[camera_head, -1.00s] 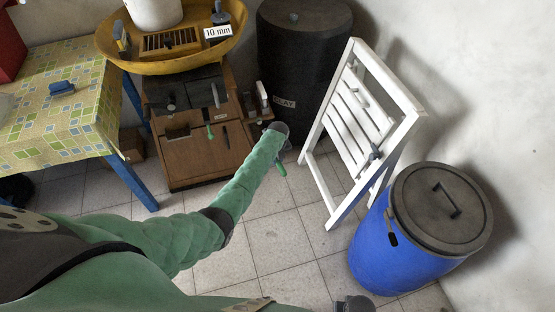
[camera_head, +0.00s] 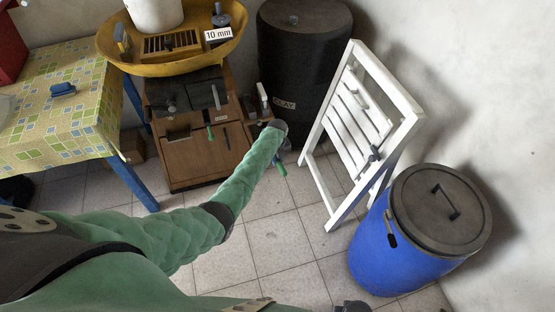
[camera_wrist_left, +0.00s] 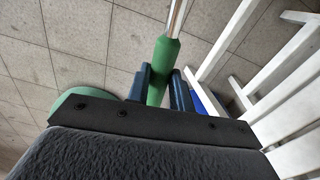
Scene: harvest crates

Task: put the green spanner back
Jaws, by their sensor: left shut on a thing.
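The green spanner (camera_head: 281,169) shows as a small green handle below my left wrist in the head view. In the left wrist view its green handle (camera_wrist_left: 166,52) sits between blue fingers, with a metal shaft running up out of the picture. My left gripper (camera_wrist_left: 160,82) is shut on that handle and holds it in front of the wooden cabinet (camera_head: 190,160), left of the white folding chair. Its fingers are mostly hidden by the wrist in the head view. A dark part of my right arm (camera_head: 352,307) shows at the bottom edge; its fingers are not visible.
Another green-handled tool (camera_head: 210,132) is at the cabinet front. A yellow basin (camera_head: 235,45) with a "10 mm" card (camera_head: 218,34) stands above. A black drum (camera_head: 300,50), white folding chair (camera_head: 340,212), blue barrel (camera_head: 385,255) and cloth-covered table (camera_head: 70,130) surround clear floor tiles.

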